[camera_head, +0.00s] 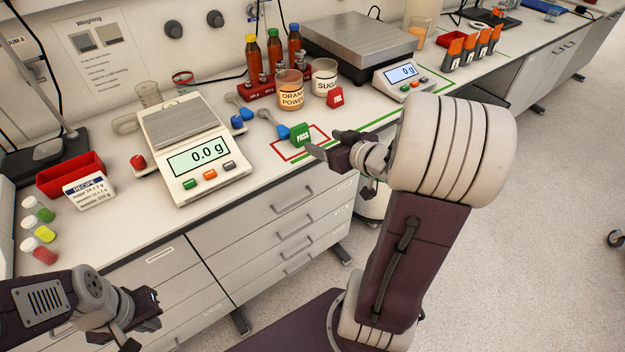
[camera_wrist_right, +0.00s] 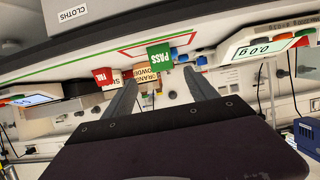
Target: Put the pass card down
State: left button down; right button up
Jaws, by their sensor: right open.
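The green PASS card (camera_head: 300,134) stands on the counter at the back of a red-outlined rectangle (camera_head: 289,159). It overlaps the outline in the picture; I cannot tell exactly where its base rests. In the right wrist view the PASS card (camera_wrist_right: 160,56) appears upside down, beyond and between the two fingers. My right gripper (camera_head: 340,168) is open and empty, near the counter's front edge, apart from the card. Its fingers also show in the right wrist view (camera_wrist_right: 160,88). My left gripper (camera_head: 143,318) looks open and empty, low at the left, in front of the drawers.
The red FAIL card (camera_head: 335,97), orange powder cup (camera_head: 292,92) and sugar cup (camera_head: 324,78) stand behind the PASS card. A small scale (camera_head: 205,165) is to the left, a larger scale's display (camera_head: 404,72) to the right. Blue scoops (camera_head: 272,121) lie close to the card.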

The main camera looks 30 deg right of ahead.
jog(key=s+a+f+m+g+h, duration=0.1)
jog(key=s+a+f+g, duration=0.1)
jog(key=a+f+g, duration=0.3)
jog(key=s+a+f+g+h, duration=0.1)
jog(key=s+a+f+g, duration=0.15)
jog(key=f, duration=0.35)
jog(key=s+a+f+g+y, duration=0.1)
jog(key=s+a+f+g, duration=0.3)
jog(key=s+a, duration=0.5)
notch_tip(320, 180, up, 10)
jog(key=p, duration=0.9)
jog(key=shift+s+d+f+g, duration=0.15)
jog(key=shift+s+d+g, duration=0.2)
jog(key=shift+d, duration=0.1)
